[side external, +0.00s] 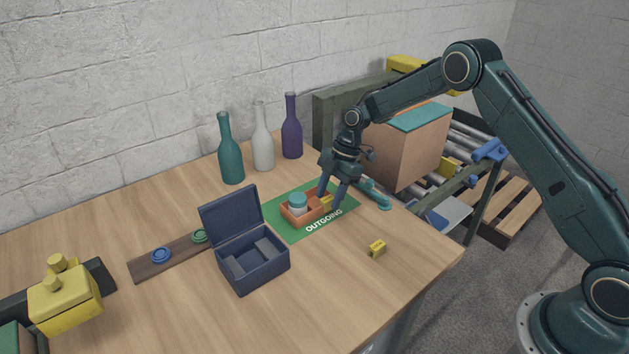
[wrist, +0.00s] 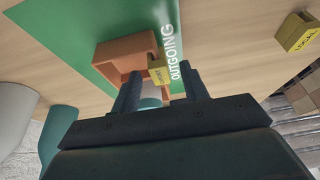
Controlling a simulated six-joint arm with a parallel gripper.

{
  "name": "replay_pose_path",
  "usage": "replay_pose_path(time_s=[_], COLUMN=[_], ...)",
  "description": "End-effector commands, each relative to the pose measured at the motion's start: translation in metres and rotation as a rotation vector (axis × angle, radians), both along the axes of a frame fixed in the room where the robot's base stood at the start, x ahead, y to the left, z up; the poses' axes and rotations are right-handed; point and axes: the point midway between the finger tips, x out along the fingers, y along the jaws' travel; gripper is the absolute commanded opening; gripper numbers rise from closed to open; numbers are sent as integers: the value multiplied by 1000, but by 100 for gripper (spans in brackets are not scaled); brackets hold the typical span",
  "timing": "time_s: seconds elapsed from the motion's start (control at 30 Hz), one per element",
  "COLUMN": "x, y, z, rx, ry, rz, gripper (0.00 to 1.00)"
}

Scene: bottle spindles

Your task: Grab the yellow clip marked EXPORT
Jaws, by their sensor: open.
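The yellow clip marked EXPORT (wrist: 157,70) sits on the edge of a small orange tray (wrist: 118,52); in the side view the clip (side external: 327,203) is partly covered by my fingers. The tray (side external: 296,219) rests on a green mat lettered OUTGOING (side external: 285,234). My gripper (side external: 331,198) points down at the clip, its fingers apart and empty. In the wrist view, the clip shows between and just beyond the fingertips (wrist: 163,76); contact cannot be told. A second yellow clip, marked LOCAL (wrist: 300,34), lies on the bare table (side external: 376,248).
A teal-topped jar (side external: 298,202) stands in the tray. A dark blue open box (side external: 250,268) is left of the mat. Teal (side external: 230,155), white (side external: 263,145) and purple (side external: 292,130) bottles stand behind.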

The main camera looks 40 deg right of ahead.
Motion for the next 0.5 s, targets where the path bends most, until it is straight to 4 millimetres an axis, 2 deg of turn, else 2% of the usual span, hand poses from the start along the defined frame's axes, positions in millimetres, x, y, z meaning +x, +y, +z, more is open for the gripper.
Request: replay_pose_path(time_s=[0.17,0.5], x=[0,0], y=[5,5], z=[-12,-12], rx=[-1,-1], ry=[1,0], rz=[0,0], gripper=[45,45])
